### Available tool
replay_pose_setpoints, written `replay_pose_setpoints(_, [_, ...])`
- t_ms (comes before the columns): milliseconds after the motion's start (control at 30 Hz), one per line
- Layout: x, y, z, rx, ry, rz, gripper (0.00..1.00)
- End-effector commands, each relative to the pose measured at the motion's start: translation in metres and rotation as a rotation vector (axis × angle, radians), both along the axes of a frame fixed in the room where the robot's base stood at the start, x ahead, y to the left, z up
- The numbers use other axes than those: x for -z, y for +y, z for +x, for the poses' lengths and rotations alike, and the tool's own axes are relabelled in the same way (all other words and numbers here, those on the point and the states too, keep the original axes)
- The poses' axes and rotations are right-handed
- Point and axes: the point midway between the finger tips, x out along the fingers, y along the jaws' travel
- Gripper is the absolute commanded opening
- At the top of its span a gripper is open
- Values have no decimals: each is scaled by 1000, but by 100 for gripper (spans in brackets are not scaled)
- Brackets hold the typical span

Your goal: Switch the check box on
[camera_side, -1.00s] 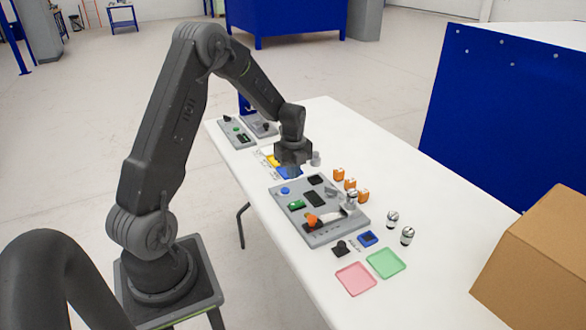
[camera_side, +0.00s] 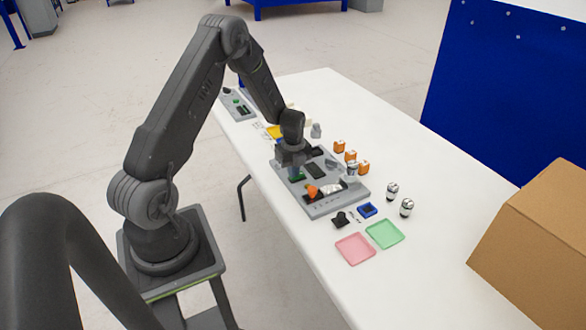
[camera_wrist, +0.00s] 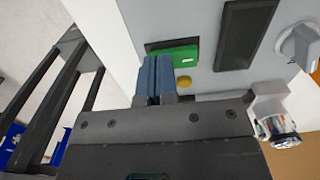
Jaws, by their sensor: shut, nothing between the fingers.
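The grey check box (camera_side: 325,208) lies on the white table, with a green rocker switch (camera_side: 297,178) on its left part. In the wrist view, the green switch (camera_wrist: 184,55) sits in a dark frame on the grey face (camera_wrist: 185,18). My gripper (camera_side: 294,170) is shut and empty, pointing down over the box's left part. In the wrist view, the blue fingertips (camera_wrist: 155,62) are side by side at the switch and hide part of it. I cannot tell whether they touch it.
On the box are a dark panel (camera_wrist: 243,32), a small yellow button (camera_wrist: 184,82), a grey knob (camera_wrist: 298,46) and an orange part (camera_side: 312,191). Orange blocks (camera_side: 339,147) stand behind it. Pink (camera_side: 355,249) and green (camera_side: 384,234) trays lie in front.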

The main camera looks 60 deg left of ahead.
Motion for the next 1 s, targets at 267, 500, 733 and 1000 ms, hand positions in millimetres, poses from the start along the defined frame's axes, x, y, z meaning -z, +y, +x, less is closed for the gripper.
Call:
replay_pose_setpoints(267, [6,0,-2,0,2,-1,0])
replay_pose_setpoints(500, [5,0,2,1,3,-2,0])
replay_pose_setpoints(733, [1,-1,13,1,-2,0,0])
replay_pose_setpoints(1000, [-1,0,14,0,0,-1,0])
